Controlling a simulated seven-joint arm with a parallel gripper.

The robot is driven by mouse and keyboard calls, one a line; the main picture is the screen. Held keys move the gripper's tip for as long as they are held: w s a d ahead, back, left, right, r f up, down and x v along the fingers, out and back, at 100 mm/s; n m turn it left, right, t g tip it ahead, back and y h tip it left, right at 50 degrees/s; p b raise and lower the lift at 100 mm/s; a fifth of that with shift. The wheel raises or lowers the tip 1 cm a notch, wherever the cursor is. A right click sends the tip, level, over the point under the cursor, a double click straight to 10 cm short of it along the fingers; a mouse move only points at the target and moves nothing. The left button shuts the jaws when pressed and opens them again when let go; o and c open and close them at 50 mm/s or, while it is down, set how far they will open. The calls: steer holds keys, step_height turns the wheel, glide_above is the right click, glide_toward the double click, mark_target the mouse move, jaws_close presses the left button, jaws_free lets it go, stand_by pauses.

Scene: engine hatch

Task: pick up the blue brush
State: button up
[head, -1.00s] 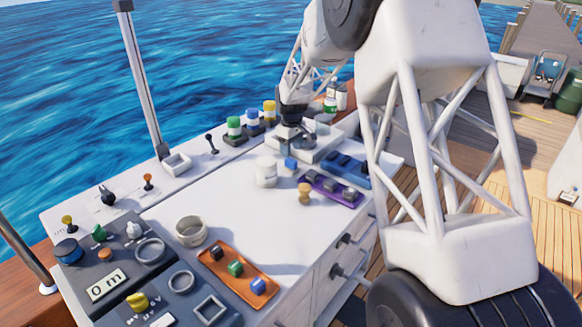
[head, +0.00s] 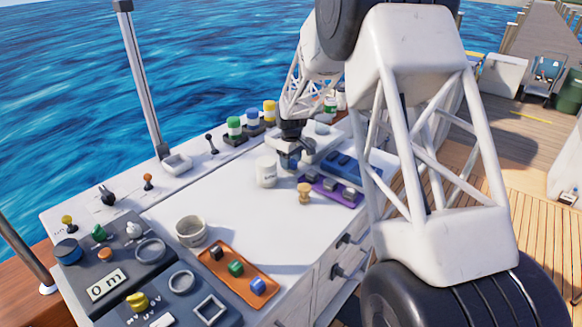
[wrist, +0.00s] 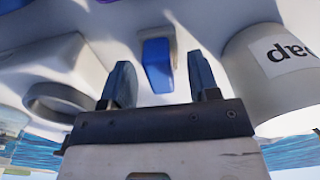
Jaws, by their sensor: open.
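A small upright blue object (wrist: 157,65), which I take to be the blue brush, stands on the white worktop. In the wrist view it is ahead of my gripper (wrist: 160,78), between the lines of the two fingers. The fingers are open, with space on both sides of it; I cannot tell how deep it sits between them. In the head view my gripper (head: 290,152) is over its spot, just right of the labelled white jar, and mostly hides it. No bristles can be made out.
The labelled white jar (head: 266,173) is close beside my gripper; it also shows in the wrist view (wrist: 270,90). A wooden knob-shaped piece (head: 304,194), a purple tray (head: 350,202) and a blue tray (head: 372,178) are near. An orange tray (head: 225,261) lies in front.

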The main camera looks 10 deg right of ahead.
steer(key=shift+f, duration=0.65)
steer(key=shift+c, duration=0.4)
steer(key=c, duration=0.7)
steer(key=shift+r, duration=0.2)
steer(key=shift+r, duration=4.85)
